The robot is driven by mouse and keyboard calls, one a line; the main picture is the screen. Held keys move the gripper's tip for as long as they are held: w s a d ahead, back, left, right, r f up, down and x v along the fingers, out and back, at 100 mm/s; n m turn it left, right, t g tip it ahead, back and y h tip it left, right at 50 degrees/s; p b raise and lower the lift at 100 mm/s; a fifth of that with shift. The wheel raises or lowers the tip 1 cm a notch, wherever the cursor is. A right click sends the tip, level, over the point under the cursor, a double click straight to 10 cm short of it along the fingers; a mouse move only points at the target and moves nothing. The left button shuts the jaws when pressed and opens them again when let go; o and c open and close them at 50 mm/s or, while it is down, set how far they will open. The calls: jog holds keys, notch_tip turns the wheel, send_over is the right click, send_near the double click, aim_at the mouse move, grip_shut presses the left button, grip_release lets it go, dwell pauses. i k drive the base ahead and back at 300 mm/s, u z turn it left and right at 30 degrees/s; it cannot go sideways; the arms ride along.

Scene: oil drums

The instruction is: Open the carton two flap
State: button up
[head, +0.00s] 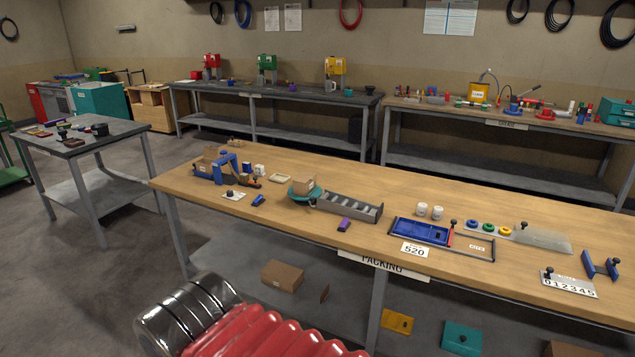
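A small brown carton (304,185) sits on a round turquoise disc (292,192) near the middle of the packing bench. Another brown cardboard piece, seemingly a carton (211,154), stands at the bench's left end, partly behind a blue frame (231,165). The flaps on both are too small to tell apart, and I cannot tell which is carton two. My gripper is not in view.
The packing bench (380,195) also bears a grey slotted tray (349,207), a blue tray (420,231), two white pots and a number plate (569,284). A brown box (283,275) lies underneath. A red ribbed body with dark metal rings fills the lower left foreground.

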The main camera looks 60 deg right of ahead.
aim_at(304, 177)
jog(key=z, duration=1.7)
jog(key=i, duration=1)
jog(key=z, duration=0.05)
jog(key=k, duration=0.7)
jog(key=u, duration=0.05)
